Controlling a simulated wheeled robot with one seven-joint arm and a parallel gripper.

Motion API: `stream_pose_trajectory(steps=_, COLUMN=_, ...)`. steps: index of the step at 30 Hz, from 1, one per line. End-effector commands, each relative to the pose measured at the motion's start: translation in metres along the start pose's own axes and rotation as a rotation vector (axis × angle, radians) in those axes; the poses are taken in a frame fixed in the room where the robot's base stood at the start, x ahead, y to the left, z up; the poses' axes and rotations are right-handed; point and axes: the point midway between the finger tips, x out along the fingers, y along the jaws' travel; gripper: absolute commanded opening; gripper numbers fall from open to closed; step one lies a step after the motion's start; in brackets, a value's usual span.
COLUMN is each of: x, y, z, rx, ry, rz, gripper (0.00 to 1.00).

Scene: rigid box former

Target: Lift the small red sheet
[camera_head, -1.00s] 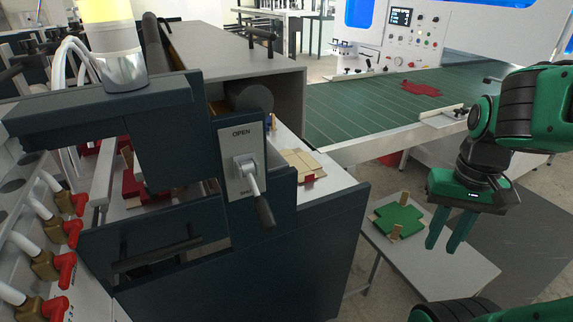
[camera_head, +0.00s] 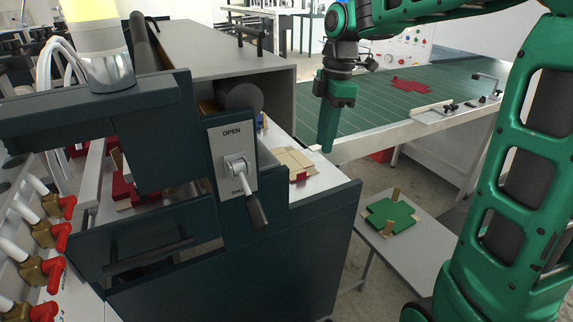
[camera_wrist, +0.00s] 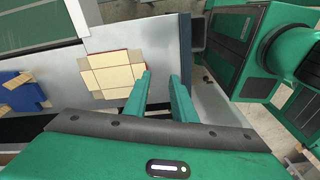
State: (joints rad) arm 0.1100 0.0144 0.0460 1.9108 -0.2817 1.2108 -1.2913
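A red cross-shaped sheet (camera_head: 411,86) lies flat on the green conveyor bed at the upper right of the head view. A tan sheet (camera_head: 295,161) with a red edge lies on the grey ledge beside the machine's roller; it also shows in the wrist view (camera_wrist: 112,74). My gripper (camera_head: 327,138) points down at the right end of that ledge. In the wrist view my gripper (camera_wrist: 161,80) has its two fingers apart, with nothing between them, just right of the tan sheet. The red sheet on the conveyor is not seen in the wrist view.
The dark machine with its OPEN lever (camera_head: 243,178) fills the left and centre. A green cross-shaped sheet (camera_head: 393,215) lies on a low grey table (camera_head: 430,255) with tan blocks. A blue piece (camera_wrist: 22,90) shows at the left of the wrist view.

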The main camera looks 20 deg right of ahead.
Motion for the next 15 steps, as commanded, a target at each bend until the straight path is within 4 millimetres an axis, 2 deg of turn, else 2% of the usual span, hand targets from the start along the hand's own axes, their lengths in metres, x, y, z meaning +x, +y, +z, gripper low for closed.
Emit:
stream_pose_trajectory(steps=1, x=0.0, y=0.01, z=-0.01, rx=-0.086, ry=0.006, rz=-0.004, gripper=0.24)
stream_pose_trajectory(steps=3, x=-0.001, y=0.019, z=-0.02, rx=-0.181, ry=0.013, rz=-0.006, gripper=0.24)
stream_pose_trajectory(steps=6, x=0.001, y=0.025, z=-0.028, rx=-0.257, ry=0.019, rz=-0.009, gripper=0.24)
stream_pose_trajectory(steps=15, x=0.04, y=0.025, z=-0.031, rx=-0.28, ry=0.021, rz=-0.012, gripper=0.24)
